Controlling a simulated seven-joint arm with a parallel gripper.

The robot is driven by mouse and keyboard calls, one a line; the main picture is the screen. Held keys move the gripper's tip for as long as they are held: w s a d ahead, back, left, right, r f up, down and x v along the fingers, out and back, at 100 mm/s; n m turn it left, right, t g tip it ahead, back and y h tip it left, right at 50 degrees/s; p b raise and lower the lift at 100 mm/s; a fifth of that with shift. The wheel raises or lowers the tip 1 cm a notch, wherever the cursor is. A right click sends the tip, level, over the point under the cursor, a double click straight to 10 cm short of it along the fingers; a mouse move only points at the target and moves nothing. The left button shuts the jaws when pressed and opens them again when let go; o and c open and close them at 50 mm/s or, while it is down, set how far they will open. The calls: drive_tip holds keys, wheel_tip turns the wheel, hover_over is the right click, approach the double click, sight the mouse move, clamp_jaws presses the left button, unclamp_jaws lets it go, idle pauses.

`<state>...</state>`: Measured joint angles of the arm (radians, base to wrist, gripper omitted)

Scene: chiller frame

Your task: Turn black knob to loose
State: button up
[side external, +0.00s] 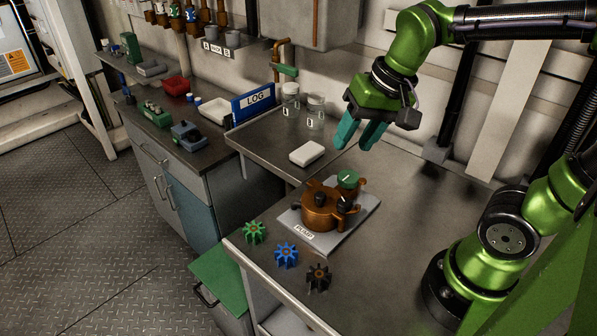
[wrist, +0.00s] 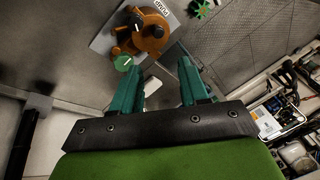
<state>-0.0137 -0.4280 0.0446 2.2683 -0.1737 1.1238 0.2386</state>
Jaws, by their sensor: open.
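The orange-brown pump (side external: 318,217) sits on a grey plate marked PUMP (side external: 297,235) on the bench. A black knob (side external: 346,205) with a pale mark is at its right side. Another dark, round part (side external: 319,199) stands on top of the pump. A green knob (side external: 348,179) with a white line is behind them. The wrist view shows the pump (wrist: 147,41), the marked black knob (wrist: 135,22) and the green knob (wrist: 123,63) beyond the left finger. My gripper (side external: 357,143) is open and empty, above and behind the pump, touching none of these knobs.
Green (side external: 254,232), blue (side external: 286,254) and black (side external: 318,276) gears lie along the bench's front edge. The bench right of the pump is clear.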

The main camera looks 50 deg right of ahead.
sight(345, 202)
drive_tip(key=f+m+g, duration=0.1)
drive_tip(key=f+m, duration=0.2)
drive_tip(key=f, duration=0.2)
drive_tip(key=f+m+g, duration=0.1)
drive_tip(key=f+m, duration=0.2)
drive_tip(key=f, duration=0.2)
drive_tip(key=w+f+m+g+h, duration=0.1)
drive_tip(key=f+m, duration=0.1)
drive_tip(key=f, duration=0.3)
drive_tip(key=shift+d+m+g, duration=0.1)
drive_tip(key=shift+m+g, duration=0.3)
drive_tip(key=c, duration=0.8)
drive_tip(key=shift+o, duration=0.2)
